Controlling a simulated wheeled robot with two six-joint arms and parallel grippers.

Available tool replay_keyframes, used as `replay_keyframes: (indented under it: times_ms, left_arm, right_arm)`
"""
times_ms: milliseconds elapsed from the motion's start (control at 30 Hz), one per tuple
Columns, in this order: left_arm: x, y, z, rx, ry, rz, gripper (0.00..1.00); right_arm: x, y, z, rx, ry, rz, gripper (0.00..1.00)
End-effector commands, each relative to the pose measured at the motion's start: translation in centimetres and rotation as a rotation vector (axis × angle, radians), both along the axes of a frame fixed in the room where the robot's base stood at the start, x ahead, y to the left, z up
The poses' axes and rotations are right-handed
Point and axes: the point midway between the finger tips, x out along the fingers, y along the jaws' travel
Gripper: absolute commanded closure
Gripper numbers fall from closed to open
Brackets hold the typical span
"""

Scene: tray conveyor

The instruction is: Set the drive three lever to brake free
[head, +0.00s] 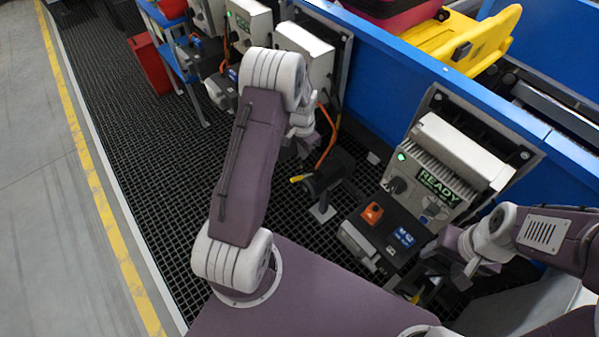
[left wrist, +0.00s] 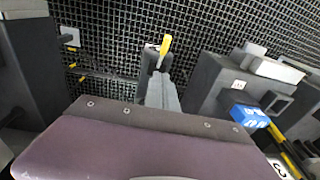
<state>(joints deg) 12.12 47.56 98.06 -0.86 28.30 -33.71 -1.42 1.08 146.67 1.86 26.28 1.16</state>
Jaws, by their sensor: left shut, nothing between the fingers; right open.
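A lever with a yellow tip (head: 296,179) shows left of centre in the head view, low beside the conveyor. What seems the same yellow tip (left wrist: 166,44) is upright in the left wrist view, just beyond my left gripper (left wrist: 158,75). My left gripper (head: 314,185) is shut and empty, close to the lever; I cannot tell whether they touch. The lever's drive number and setting cannot be read. My right gripper (head: 425,288) is open, low beside that unit.
A control box (head: 452,160) reads READY with a green light. More control boxes (head: 305,55) line the blue conveyor wall (head: 400,65). An orange cable (head: 328,145) hangs near my left wrist. A red bin (head: 150,65) stands far left. The dark grating (head: 150,180) at left is clear.

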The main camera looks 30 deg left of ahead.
Motion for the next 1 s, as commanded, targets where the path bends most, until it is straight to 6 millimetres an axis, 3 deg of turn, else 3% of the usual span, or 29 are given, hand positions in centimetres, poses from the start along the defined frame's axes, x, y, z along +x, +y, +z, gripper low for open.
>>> replay_keyframes:
  times_ms: [167,600,800,1000]
  left_arm:
    - [0.1,0.0,-2.1,-0.001,0.003,0.000,1.00]
    - [0.5,0.7,-11.1,-0.001,0.003,0.002,1.00]
    - [-0.3,1.5,-13.0,-0.001,0.001,0.001,1.00]
    - [-0.4,1.7,-13.4,0.000,0.000,0.000,1.00]
  right_arm:
    - [0.0,0.0,-0.4,0.000,0.000,0.000,0.42]
    - [0.0,0.0,-1.7,0.000,0.000,0.000,0.42]
    - [0.0,0.0,-1.9,0.000,0.000,0.000,0.42]
    - [0.0,0.0,-1.9,0.000,0.000,0.000,0.42]
